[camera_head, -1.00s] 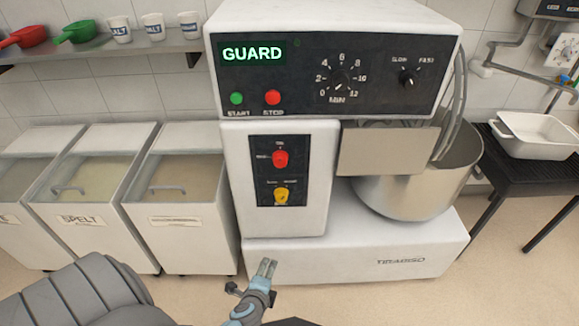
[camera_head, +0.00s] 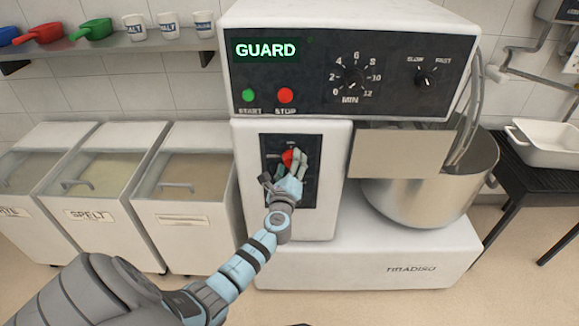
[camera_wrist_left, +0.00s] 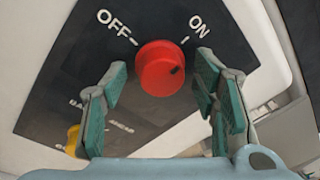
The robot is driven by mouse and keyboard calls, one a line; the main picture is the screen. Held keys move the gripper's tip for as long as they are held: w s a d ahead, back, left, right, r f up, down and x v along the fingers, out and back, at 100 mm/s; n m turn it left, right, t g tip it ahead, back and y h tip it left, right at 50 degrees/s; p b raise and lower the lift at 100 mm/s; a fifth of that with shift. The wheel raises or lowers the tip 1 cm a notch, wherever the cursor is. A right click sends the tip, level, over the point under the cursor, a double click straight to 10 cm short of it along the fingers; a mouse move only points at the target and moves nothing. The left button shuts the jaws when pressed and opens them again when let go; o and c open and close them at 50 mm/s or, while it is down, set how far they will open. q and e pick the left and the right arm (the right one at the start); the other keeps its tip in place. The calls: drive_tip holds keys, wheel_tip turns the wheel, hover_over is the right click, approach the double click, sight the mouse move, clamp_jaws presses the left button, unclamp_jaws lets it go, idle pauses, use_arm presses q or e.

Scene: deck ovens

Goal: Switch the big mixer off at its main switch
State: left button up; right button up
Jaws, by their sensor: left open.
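The big mixer (camera_head: 325,255) is white with a steel bowl (camera_head: 415,205). Its red main switch (camera_head: 288,157) sits on a black panel on the column, partly hidden by my left gripper (camera_head: 291,163). In the left wrist view the round red knob (camera_wrist_left: 160,68) lies between the labels OFF, at upper left, and ON, at upper right. A small dark mark shows on the knob's right side. My left gripper (camera_wrist_left: 160,78) is open, with one green-padded finger on each side of the knob. I see gaps beside it and cannot tell any contact. My right gripper is not in view.
A yellow switch (camera_wrist_left: 73,138) is lower on the same panel, hidden by my arm in the head view. Above are the green start button (camera_head: 249,95), red stop button (camera_head: 285,95) and a display (camera_head: 266,50) reading GUARD. Flour bins (camera_head: 185,225) stand left.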

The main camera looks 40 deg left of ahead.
use_arm(q)
drive_tip(key=shift+a, duration=0.1)
drive_tip(key=c, duration=1)
drive_tip(key=shift+r, duration=0.15)
drive_tip(key=shift+c, duration=0.8)
